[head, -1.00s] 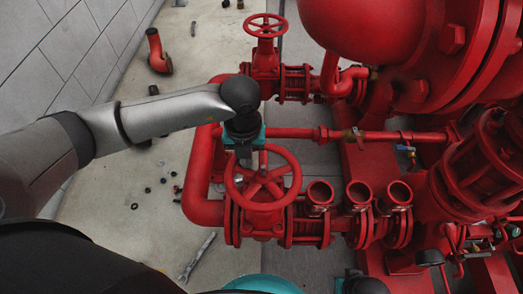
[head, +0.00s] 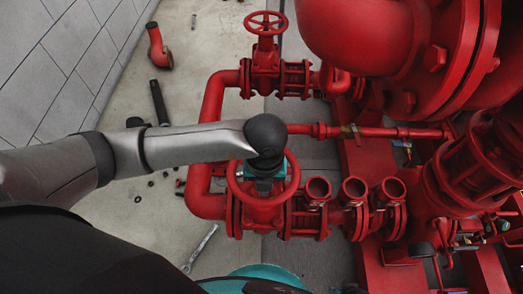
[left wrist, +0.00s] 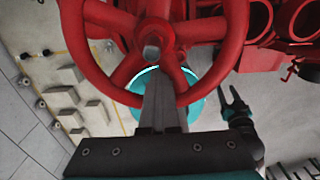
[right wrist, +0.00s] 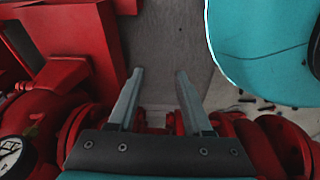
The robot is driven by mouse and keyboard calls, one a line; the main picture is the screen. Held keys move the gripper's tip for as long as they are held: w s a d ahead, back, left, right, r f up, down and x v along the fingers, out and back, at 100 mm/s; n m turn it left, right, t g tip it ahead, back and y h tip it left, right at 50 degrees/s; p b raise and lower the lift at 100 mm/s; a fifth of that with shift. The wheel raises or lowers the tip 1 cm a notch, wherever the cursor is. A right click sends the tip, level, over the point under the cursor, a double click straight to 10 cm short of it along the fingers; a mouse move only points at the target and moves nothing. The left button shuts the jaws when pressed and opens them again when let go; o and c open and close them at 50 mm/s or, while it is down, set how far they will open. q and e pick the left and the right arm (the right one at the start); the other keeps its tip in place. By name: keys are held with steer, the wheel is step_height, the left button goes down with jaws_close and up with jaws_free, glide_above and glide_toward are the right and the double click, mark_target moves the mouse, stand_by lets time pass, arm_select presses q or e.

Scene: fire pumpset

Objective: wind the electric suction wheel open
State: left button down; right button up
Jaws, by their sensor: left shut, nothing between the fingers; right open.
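A red spoked handwheel (head: 296,178) sits on the near red valve, facing up. I cannot tell from any label whether it is the electric suction wheel. My left gripper (head: 264,187) is over this wheel, its arm hiding the far part of the rim. In the left wrist view the wheel (left wrist: 75,42) fills the top. The left fingers (left wrist: 160,82) are shut, with nothing between them, and point at the spokes near the hub; I cannot tell if they touch. My right gripper (right wrist: 159,74) is open and empty in the right wrist view, away from the wheel.
A second red handwheel (head: 265,22) stands on the far valve. Several open red pipe stubs (head: 354,188) stand right of the near wheel. A wrench (head: 199,248) and a loose red elbow (head: 158,47) lie on the floor. A gauge (right wrist: 10,152) shows in the right wrist view.

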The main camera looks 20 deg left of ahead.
arm_select(q)
steer(key=w+d, duration=0.2)
steer(key=d, duration=0.1)
steer(key=shift+b, duration=0.35)
steer(key=w+a, duration=0.1)
steer(key=w, duration=0.1)
steer(key=w+a+b, duration=0.1)
steer(key=w, duration=0.1)
steer(key=w+a, duration=0.1)
steer(key=w, duration=0.2)
steer(key=shift+w+a+r+b, duration=0.1)
steer(key=shift+r+b, duration=0.05)
steer(key=shift+b, duration=0.25)
steer(key=shift+a, duration=0.2)
steer(key=shift+s+d, duration=0.25)
steer(key=shift+d, duration=0.3)
arm_select(e)
steer(key=shift+w+a+r, duration=0.6)
steer(key=shift+w+r, duration=0.15)
steer(key=shift+r, duration=0.2)
steer(key=shift+w+a+r, duration=0.6)
steer(key=shift+w+r, duration=0.15)
steer(key=shift+r, duration=0.15)
